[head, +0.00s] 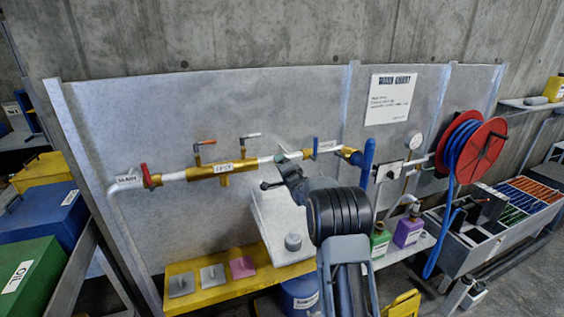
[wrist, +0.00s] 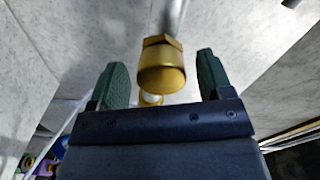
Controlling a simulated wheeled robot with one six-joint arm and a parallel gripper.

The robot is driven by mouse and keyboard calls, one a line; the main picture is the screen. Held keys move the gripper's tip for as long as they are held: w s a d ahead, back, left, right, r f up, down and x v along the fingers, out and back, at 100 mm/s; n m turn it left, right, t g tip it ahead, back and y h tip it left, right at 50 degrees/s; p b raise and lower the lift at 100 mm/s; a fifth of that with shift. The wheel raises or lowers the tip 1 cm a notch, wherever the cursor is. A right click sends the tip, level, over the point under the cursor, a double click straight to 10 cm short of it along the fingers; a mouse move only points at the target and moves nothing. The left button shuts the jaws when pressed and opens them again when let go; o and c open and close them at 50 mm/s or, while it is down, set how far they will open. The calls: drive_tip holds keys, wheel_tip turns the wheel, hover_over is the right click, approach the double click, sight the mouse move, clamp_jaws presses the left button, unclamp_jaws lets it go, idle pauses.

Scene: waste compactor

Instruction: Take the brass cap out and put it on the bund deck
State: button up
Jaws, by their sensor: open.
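In the wrist view, the brass cap (wrist: 162,72), with a hex collar, sits on the end of a grey pipe (wrist: 168,18). My gripper (wrist: 160,84) is open. Its two green fingers stand apart on either side of the cap, with visible gaps. I cannot tell the depth between them and the cap. In the head view my gripper is up at the pipe run by the grey panel, and I cannot make the cap out there. A yellow deck (head: 222,297) below the panel looks like the bund deck, though no label names it.
Several square plates, one of them pink (head: 242,267), lie on the yellow deck. The pipe run has a brass manifold (head: 222,169) with small levers. A red hose reel (head: 472,147) hangs further right.

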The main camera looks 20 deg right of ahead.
drive_tip(key=shift+r+m+p, duration=0.25)
drive_tip(key=shift+m+p, duration=0.65)
drive_tip(key=shift+m, duration=0.2)
drive_tip(key=shift+f+m+p, duration=0.15)
drive_tip(key=shift+m+p, duration=0.4)
drive_tip(key=shift+m, duration=0.65)
drive_tip(key=shift+m+p, duration=0.7)
drive_tip(key=shift+m, duration=0.4)
drive_tip(key=m, duration=0.3)
drive_tip(key=shift+f, duration=0.1)
drive_tip(key=shift+c, duration=0.5)
drive_tip(key=c, duration=0.9)
drive_tip(key=shift+f+n+b, duration=0.2)
drive_tip(key=shift+n+b, duration=0.3)
drive_tip(key=shift+b, duration=0.2)
drive_tip(key=shift+n+b, duration=1)
drive_tip(key=shift+b, duration=0.05)
drive_tip(key=shift+r+n+b, duration=0.1)
drive_tip(key=shift+n+b, duration=0.6)
drive_tip(key=shift+n, duration=0.4)
